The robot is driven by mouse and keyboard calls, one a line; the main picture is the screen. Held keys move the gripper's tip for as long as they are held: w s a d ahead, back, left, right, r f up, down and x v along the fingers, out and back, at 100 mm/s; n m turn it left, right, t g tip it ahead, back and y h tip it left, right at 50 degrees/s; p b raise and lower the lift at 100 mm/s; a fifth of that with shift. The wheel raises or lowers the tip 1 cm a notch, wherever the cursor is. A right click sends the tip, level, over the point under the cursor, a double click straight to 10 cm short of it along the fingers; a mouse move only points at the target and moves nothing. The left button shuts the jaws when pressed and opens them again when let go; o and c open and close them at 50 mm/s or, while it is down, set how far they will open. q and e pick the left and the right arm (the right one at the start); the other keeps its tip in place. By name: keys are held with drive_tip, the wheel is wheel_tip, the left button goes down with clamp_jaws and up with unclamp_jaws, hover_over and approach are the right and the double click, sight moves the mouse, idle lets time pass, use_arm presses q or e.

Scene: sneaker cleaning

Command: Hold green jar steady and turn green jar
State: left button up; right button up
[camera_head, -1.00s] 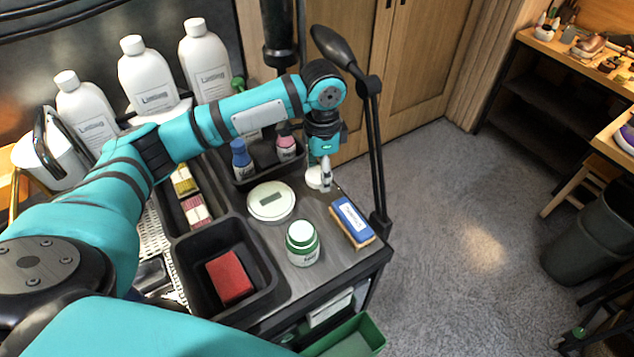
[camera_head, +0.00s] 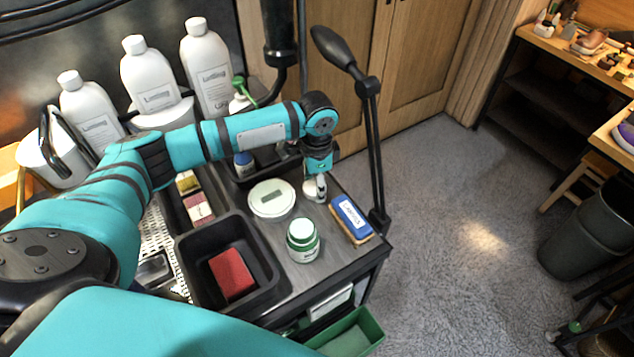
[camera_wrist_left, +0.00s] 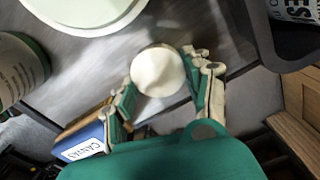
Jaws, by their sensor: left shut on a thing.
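The green jar (camera_head: 302,241), with a white lid and green bands, stands upright on the dark cart top. Part of it also shows at the left edge of the left wrist view (camera_wrist_left: 18,68). My left gripper (camera_head: 315,190) is apart from this jar, farther back on the cart. In the left wrist view, the left gripper (camera_wrist_left: 160,92) has its fingers on either side of a small white round-topped object (camera_wrist_left: 158,68) and is shut on it. The object's sides are mostly hidden. My right gripper is not in view.
A blue brush (camera_head: 351,217) lies at the cart's right edge. A black bin (camera_head: 214,285) holds a red block (camera_head: 231,273). A black lamp arm (camera_head: 372,140) rises close behind.

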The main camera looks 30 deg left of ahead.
use_arm(q)
drive_tip(key=o, duration=1.3)
drive_tip(key=shift+f, duration=0.15)
wheel_tip(320, 180, up, 12)
drive_tip(key=b, duration=0.2)
drive_tip(key=shift+r, duration=0.2)
